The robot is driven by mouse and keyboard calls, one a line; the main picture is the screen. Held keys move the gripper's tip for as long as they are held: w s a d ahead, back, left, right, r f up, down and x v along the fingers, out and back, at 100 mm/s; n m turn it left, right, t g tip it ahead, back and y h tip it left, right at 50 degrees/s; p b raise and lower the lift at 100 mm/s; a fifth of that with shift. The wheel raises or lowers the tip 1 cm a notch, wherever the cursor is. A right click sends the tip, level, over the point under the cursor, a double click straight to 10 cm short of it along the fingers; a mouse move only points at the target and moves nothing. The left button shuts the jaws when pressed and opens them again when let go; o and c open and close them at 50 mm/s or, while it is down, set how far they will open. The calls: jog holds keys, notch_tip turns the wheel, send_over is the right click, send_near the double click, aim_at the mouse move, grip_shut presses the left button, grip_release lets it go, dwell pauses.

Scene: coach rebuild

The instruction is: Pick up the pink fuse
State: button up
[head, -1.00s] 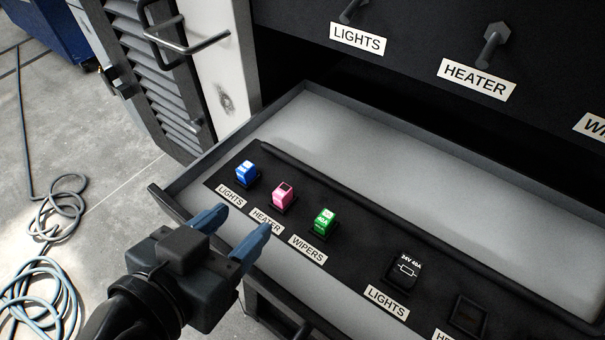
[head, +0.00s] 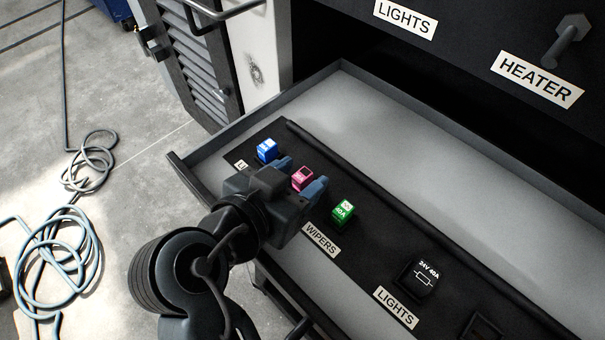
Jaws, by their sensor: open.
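The pink fuse (head: 302,178) stands upright in the black strip in the open drawer, between a blue fuse (head: 267,150) on its left and a green fuse (head: 343,212) on its right. My gripper (head: 301,178) is open, with its blue fingers on either side of the pink fuse as seen from the head. The pink fuse's lower part and its HEATER label are hidden by my gripper. I cannot tell whether the fingers touch the fuse or how far down they reach.
A black relay marked 24V 40A (head: 424,278) sits farther right on the strip. The open drawer (head: 355,105) has an empty grey area behind the strip. Above it, a dark panel has labelled levers such as the HEATER lever (head: 567,38). A coiled hose (head: 62,255) lies on the floor at left.

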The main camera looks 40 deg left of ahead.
jog(key=shift+c, duration=0.4)
grip_shut()
jog(key=shift+r, duration=0.1)
